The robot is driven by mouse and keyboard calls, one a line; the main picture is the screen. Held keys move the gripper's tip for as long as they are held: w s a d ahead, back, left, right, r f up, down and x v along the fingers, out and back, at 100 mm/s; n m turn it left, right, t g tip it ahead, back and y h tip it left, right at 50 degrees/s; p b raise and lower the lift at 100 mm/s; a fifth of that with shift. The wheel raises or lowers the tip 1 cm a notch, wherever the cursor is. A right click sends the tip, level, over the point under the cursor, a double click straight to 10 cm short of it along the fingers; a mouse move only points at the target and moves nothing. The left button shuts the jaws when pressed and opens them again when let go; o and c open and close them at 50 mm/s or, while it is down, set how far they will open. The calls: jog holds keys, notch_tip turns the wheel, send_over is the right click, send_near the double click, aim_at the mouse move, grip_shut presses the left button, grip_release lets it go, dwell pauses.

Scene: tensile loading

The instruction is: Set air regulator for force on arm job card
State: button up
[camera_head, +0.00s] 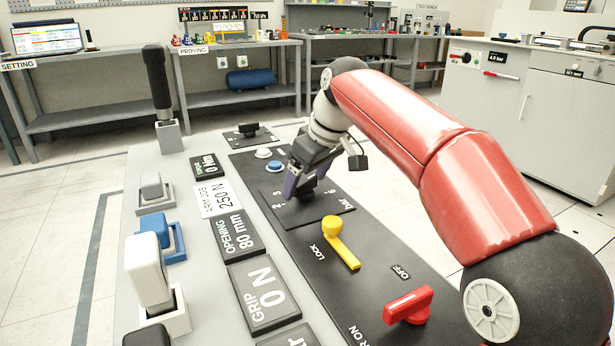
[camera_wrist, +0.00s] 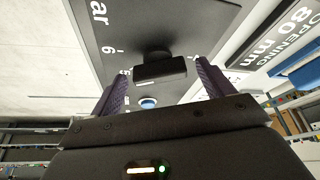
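The air regulator is a black knob (camera_wrist: 160,68) on a black dial plate with numbers and "bar"; the plate also shows in the head view (camera_head: 318,213). My gripper (camera_head: 303,190) is over this plate. In the wrist view its two purple fingers (camera_wrist: 155,78) are spread, with the knob between them and a gap on each side. In the head view the gripper hides most of the knob, so its setting is unclear. The white job card (camera_head: 217,198) reads 250 N and lies left of the plate. The grip display (camera_head: 264,294) reads 0 N.
Near the plate are a yellow LOCK lever (camera_head: 340,243), a red OFF/ON handle (camera_head: 408,306) and a blue button (camera_head: 274,166). The opening display (camera_head: 234,235) reads 80 mm. Upright levers, including a white one (camera_head: 148,270), stand along the left side.

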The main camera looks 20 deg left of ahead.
jog(key=shift+r, duration=0.1)
jog(key=p+v, duration=0.2)
jog(key=v, duration=0.5)
jog(key=shift+r, duration=0.25)
jog(key=shift+s+d, duration=0.1)
jog(key=shift+d, duration=0.05)
